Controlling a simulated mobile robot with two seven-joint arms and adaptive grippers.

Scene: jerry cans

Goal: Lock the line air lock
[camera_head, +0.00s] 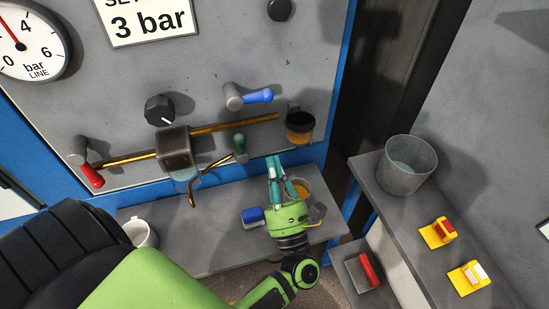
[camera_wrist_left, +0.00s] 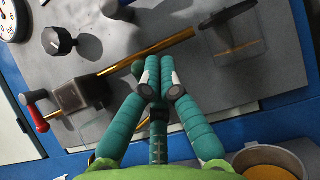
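A grey panel (camera_head: 235,50) carries a red-handled lever (camera_head: 92,175), a blue-handled lever (camera_head: 258,96), a small green-handled lever (camera_head: 240,142) and a black round knob (camera_head: 160,110). I cannot tell which part is the line air lock. A gauge marked bar LINE (camera_head: 30,42) is at the upper left. My left gripper (camera_head: 273,160) is in front of the panel's lower edge, right of the green lever. In the left wrist view its fingertips (camera_wrist_left: 160,70) are together, with nothing visible between them. The red lever also shows there (camera_wrist_left: 38,118). My right gripper is not in view.
A brass pipe (camera_head: 235,124) with a dark metal block (camera_head: 173,146) crosses the panel. The shelf below holds a white mug (camera_head: 140,234), a blue item (camera_head: 252,215) and a cup of orange content (camera_head: 301,188). A grey bucket (camera_head: 406,168) and yellow items (camera_head: 438,233) stand at right.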

